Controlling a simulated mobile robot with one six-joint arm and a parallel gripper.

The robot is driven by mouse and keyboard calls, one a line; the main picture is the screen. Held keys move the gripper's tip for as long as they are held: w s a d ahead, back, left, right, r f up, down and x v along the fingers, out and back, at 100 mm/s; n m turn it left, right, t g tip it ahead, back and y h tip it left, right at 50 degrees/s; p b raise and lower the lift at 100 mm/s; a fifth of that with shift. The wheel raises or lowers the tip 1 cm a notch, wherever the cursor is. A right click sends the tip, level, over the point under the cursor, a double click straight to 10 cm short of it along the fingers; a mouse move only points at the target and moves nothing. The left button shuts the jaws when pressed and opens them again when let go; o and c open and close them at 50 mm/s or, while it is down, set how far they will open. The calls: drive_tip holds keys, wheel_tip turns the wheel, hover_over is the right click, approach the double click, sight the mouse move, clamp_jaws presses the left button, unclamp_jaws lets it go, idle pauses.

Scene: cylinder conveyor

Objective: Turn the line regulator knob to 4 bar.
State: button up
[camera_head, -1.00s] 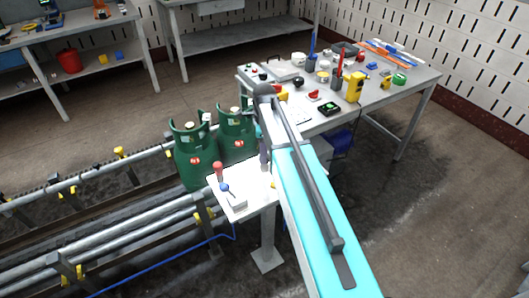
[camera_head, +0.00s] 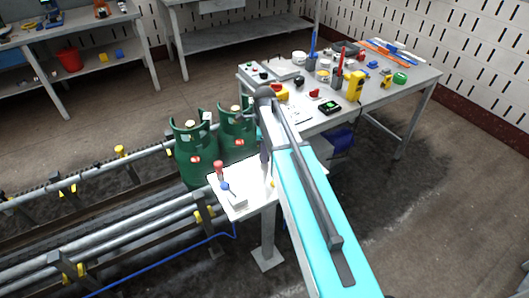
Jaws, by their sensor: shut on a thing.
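A small white stand (camera_head: 236,209) is left of my turquoise arm. It carries a red-topped upright piece (camera_head: 218,168), a blue-topped piece (camera_head: 225,186) and a small grey block (camera_head: 238,201). My arm bends at a dark elbow joint, and a dark link goes down from it beside the stand's right part. My gripper is hidden behind my own arm, so neither its fingers nor what they touch shows. I cannot make out the line regulator knob or any pressure scale. A small yellow spot (camera_head: 272,183) shows at the arm's edge over the stand.
Two green gas cylinders (camera_head: 194,155) (camera_head: 237,133) stand on the conveyor behind the stand. Pipes and rails (camera_head: 100,213) run off to the left. A workbench (camera_head: 412,82) with many tools stands at the back right. Open floor (camera_head: 420,220) lies at the right.

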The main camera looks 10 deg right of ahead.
drive_tip(key=shift+n, duration=0.5)
drive_tip(key=n, duration=0.3)
drive_tip(key=shift+n, duration=0.3)
drive_tip(key=n, duration=0.9)
drive_tip(key=shift+n, duration=0.3)
drive_tip(key=n, duration=0.4)
drive_tip(key=shift+n, duration=0.3)
drive_tip(key=o, duration=1.1)
drive_tip(key=shift+a, duration=0.1)
drive_tip(key=shift+c, duration=0.2)
